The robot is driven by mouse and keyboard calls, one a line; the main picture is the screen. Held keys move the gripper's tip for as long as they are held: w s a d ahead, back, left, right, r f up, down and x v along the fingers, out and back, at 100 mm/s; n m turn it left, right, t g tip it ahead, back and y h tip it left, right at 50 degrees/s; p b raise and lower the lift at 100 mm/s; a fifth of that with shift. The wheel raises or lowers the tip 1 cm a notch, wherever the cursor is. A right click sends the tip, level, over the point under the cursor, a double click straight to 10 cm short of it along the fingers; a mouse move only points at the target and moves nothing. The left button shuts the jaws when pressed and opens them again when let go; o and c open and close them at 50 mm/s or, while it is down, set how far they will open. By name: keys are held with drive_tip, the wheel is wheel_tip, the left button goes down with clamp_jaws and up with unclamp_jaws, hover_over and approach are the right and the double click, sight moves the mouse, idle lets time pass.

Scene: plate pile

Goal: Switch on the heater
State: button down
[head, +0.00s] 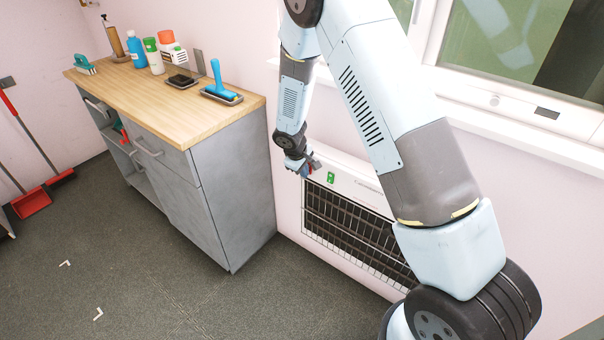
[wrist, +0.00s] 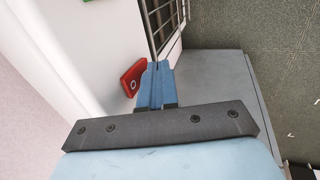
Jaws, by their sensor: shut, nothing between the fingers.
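The heater (head: 352,226) is a white panel with a dark wire grille, low on the wall under the window. Its white casing (wrist: 105,38) and part of the grille also show in the wrist view. A red switch (wrist: 132,80) with a white ring mark stands out from the casing, tilted. My gripper (head: 308,172) is at the heater's upper left corner. In the wrist view its blue fingers (wrist: 155,82) are shut together and empty, just right of the switch. I cannot tell whether they touch it.
A grey cabinet (head: 236,190) with a wooden top stands left of the heater, close to my gripper. On top are bottles and a blue-handled roller (head: 219,85) in a tray. A red dustpan (head: 30,203) is far left.

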idle(0.3)
drive_tip(key=shift+w+d+f, duration=0.1)
drive_tip(key=shift+w+d, duration=0.15)
drive_tip(key=shift+r, duration=0.8)
drive_tip(key=s+a+r, duration=0.5)
drive_tip(key=s+r, duration=0.2)
drive_tip(key=shift+s+a+r, duration=0.2)
drive_tip(key=shift+a+r, duration=0.15)
drive_tip(key=shift+a, duration=0.05)
